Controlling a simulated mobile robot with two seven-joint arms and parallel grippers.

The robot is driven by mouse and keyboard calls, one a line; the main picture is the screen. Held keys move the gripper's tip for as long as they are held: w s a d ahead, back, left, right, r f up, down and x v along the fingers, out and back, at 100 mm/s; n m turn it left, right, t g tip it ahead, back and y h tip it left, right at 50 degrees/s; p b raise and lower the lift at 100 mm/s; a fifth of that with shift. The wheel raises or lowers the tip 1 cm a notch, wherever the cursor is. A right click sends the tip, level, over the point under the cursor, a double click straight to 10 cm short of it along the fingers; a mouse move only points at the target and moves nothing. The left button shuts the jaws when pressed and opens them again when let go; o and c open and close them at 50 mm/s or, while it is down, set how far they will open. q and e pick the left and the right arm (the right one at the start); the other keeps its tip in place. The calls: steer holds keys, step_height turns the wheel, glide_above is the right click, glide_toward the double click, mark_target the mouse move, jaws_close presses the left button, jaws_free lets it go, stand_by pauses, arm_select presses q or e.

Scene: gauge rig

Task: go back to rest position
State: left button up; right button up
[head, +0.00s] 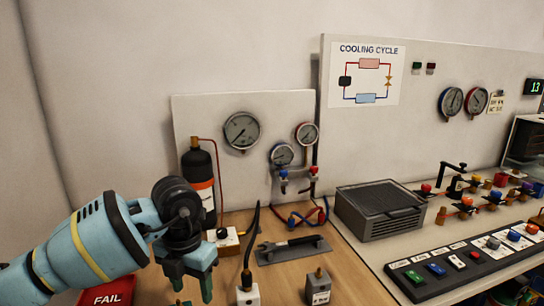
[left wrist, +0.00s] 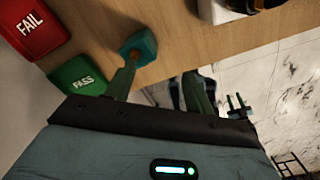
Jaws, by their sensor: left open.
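My left gripper (head: 191,287) hangs at the lower left in the head view, fingers pointing down, over the left part of the wooden bench (head: 345,285). Its two green fingers stand apart, with no held thing visible between them. In the left wrist view the spread fingers (left wrist: 165,72) show beside the bench edge. A teal block-like shape (left wrist: 138,46) shows at the left finger's end; I cannot tell whether it belongs to the finger. My right gripper is not seen in the head view.
A red FAIL tray (head: 108,292) lies near my left arm; a green PASS tray (left wrist: 80,75) is beside it. A black bottle (head: 198,172), gauge panel (head: 225,112), wrench plate (head: 292,250) and small grey block (head: 318,286) stand nearby. Marble floor (left wrist: 285,70) lies past the edge.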

arm_select(q)
steer(key=s+d+f+m+g+h, duration=0.15)
steer(key=s+d+f+h, duration=0.3)
steer(key=d, duration=0.45)
steer(key=s+d+r+n+h+p, duration=0.25)
steer(key=s+d+n+h, duration=0.7)
steer(key=h, duration=0.65)
steer(key=s+a+f+n+t+y+p, duration=0.1)
steer(key=a+f+n+t+y, duration=0.5)
steer(key=n+t, duration=0.4)
steer(key=s+a+f+n+t+y, duration=0.1)
steer(key=a+f+n+t+y, duration=0.4)
steer(key=n+t, duration=0.5)
steer(key=s+a+f+n+g+y, duration=0.3)
steer(key=s+a+f+n+g, duration=0.2)
steer(key=s+f, duration=0.3)
steer(key=s+a+f+n+g+y+p, duration=0.1)
steer(key=s+a+f+n+g+y, duration=0.3)
steer(key=s+a+f, duration=0.3)
steer(key=s+f+n, duration=0.1)
steer(key=s, duration=0.4)
steer(key=shift+f+g, duration=0.25)
steer(key=shift+g, duration=0.1)
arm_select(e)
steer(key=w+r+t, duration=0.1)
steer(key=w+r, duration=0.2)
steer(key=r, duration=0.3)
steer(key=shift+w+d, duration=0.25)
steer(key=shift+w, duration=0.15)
